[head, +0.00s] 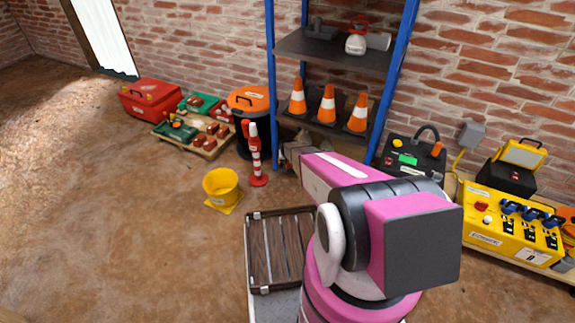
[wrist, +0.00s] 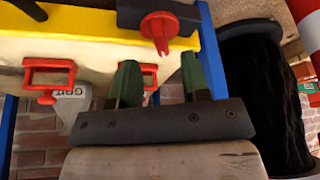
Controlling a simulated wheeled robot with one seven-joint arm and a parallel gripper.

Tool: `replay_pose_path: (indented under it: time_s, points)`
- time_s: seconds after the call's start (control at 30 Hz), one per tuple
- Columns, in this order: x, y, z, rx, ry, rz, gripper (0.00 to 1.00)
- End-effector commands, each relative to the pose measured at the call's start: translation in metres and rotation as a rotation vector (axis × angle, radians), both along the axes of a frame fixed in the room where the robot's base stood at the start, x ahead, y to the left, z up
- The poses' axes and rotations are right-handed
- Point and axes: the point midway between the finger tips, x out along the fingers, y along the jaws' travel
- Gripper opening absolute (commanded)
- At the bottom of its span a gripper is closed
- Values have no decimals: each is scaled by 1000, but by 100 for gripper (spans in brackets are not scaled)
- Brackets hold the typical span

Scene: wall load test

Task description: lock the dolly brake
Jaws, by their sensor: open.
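My gripper (wrist: 161,80) is open in the wrist view, with two green fingertips standing apart on a dark bar. Just beyond it is a cream body with a yellow edge (wrist: 95,22). A red knob (wrist: 160,28) sits on a dark part there, above the fingers. A red loop (wrist: 48,64) is at left, and another red part (wrist: 148,74) shows between the fingers. Neither finger clearly touches anything. In the head view my gripper is mostly hidden behind my pink arm, near the blue rack's foot. I cannot tell which part is the dolly or its brake.
A blue rack (head: 271,80) holds several orange cones (head: 327,104). A black bin with orange lid (head: 250,100), a red-white post (head: 255,155) and a yellow bucket (head: 222,186) stand left. A yellow machine (head: 500,222) is right.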

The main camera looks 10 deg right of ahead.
Motion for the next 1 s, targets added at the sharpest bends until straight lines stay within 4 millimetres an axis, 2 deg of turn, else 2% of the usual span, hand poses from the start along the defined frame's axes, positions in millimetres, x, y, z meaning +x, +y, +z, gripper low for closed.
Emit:
replay_pose_path:
  time_s: [0.03, 0.1, 0.23, 0.4, 0.63, 0.77, 1.0]
  points:
    - [7, -1, -12, 0, 0, 0, 43]
    - [11, -1, -24, 0, 1, 0, 43]
    - [18, -3, -41, 0, 2, 0, 43]
    - [21, -3, -49, 0, 0, 0, 43]
    - [20, -3, -49, 0, 0, 0, 43]
    - [20, -3, -49, 0, 0, 0, 0]
    - [20, -3, -49, 0, 0, 4, 0]
